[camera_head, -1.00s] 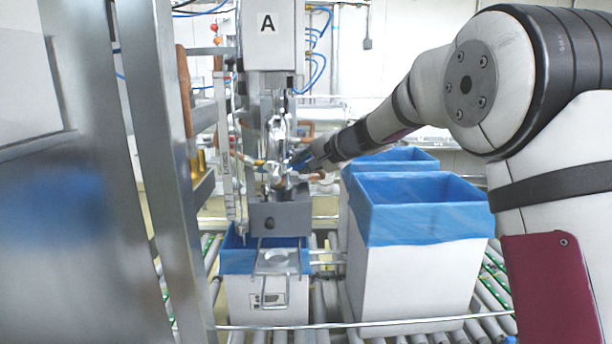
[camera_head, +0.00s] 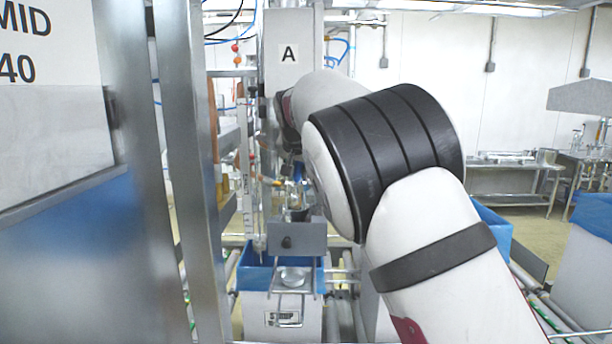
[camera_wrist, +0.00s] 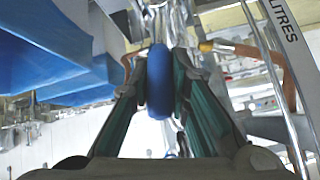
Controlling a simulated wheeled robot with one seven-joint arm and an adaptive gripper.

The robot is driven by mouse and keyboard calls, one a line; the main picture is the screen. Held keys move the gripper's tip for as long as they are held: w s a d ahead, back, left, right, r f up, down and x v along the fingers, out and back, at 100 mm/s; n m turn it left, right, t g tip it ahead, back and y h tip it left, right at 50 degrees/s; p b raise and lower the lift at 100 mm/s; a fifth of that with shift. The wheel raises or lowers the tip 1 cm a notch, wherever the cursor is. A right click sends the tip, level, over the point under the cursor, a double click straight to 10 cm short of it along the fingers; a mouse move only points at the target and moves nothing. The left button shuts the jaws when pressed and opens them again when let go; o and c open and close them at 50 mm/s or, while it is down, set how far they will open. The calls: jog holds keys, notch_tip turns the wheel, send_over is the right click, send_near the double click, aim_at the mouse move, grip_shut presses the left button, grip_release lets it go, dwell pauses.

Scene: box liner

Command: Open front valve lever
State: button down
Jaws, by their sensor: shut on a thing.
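The blue valve lever (camera_wrist: 158,95) is between the fingertips of my gripper (camera_wrist: 160,72) in the wrist view. The fingers are closed on it from both sides, and it points roughly up and down in that picture. In the head view my arm covers most of the gripper and lever. The metal filling valve (camera_head: 297,200) shows only in part, under the column marked A (camera_head: 288,56). A grey plate (camera_head: 297,238) is below it.
A blue-lined box (camera_head: 255,278) stands under the valve on the roller conveyor (camera_head: 343,318). Other blue-lined boxes (camera_head: 494,232) are at the right, partly behind my arm. Steel posts (camera_head: 190,150) stand close on the left. A graduated tube (camera_wrist: 283,22) runs beside the gripper.

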jog(key=shift+a+n+h+b, duration=0.6)
jog(key=shift+a+h, duration=0.3)
jog(key=shift+h, duration=0.1)
jog(key=shift+a+f, duration=0.1)
jog(key=c, duration=1.5)
grip_release()
jog(key=shift+s, duration=0.1)
jog(key=shift+s+a+r, duration=0.1)
jog(key=shift+s+r, duration=0.1)
jog(key=shift+r, duration=0.2)
jog(key=v, duration=1.1)
jog(key=shift+s, duration=0.1)
